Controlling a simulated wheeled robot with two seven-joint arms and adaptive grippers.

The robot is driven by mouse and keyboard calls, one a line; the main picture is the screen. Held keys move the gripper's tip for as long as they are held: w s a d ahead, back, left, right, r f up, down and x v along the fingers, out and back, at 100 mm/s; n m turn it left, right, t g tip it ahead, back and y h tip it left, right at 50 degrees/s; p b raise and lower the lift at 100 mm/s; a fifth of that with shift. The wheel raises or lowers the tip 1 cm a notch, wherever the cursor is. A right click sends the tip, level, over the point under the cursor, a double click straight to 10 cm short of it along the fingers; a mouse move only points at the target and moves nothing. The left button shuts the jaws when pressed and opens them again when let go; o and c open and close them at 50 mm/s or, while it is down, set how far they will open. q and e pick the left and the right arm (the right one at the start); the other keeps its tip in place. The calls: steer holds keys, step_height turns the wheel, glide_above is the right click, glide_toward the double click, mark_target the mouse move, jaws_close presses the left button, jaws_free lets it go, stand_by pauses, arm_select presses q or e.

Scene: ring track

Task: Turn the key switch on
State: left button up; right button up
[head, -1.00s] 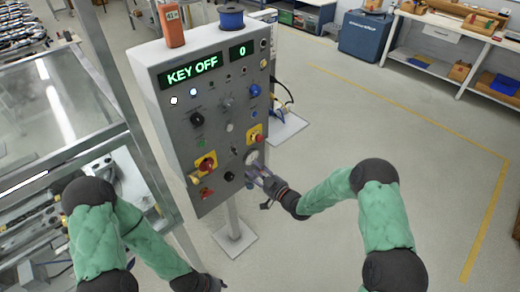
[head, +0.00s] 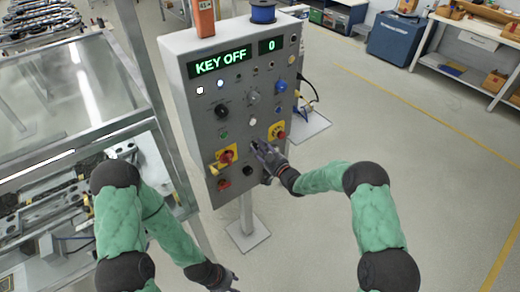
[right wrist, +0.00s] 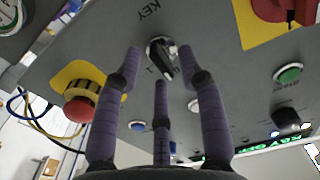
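The control panel (head: 240,105) stands upright on a post, and its green display (head: 220,60) reads "KEY OFF" with a "0" beside it. In the right wrist view the key switch (right wrist: 160,52) is a silver ring with a dark key in it, beside the label "KEY". My right gripper (right wrist: 160,64) has its three purple fingers spread around the key, and I see no clear contact. In the head view the right gripper (head: 261,148) is at the panel's lower right and hides the switch. My left gripper (head: 226,283) is low in the picture, its fingers unclear.
Close to the key are a yellow-backed red emergency button (head: 277,131) and a red rotary switch on yellow (head: 225,157). A glass-walled machine (head: 75,100) stands left of the panel. The floor to the right is open up to the workbench (head: 470,50).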

jaws_close()
stand_by(0.4)
steer(key=shift+f+m+b, duration=0.15)
steer(key=shift+m+b, duration=1.15)
steer(key=shift+m, duration=1.65)
steer(key=shift+f+m+b, duration=0.15)
steer(key=shift+m+b, duration=1.1)
steer(key=shift+m, duration=1.7)
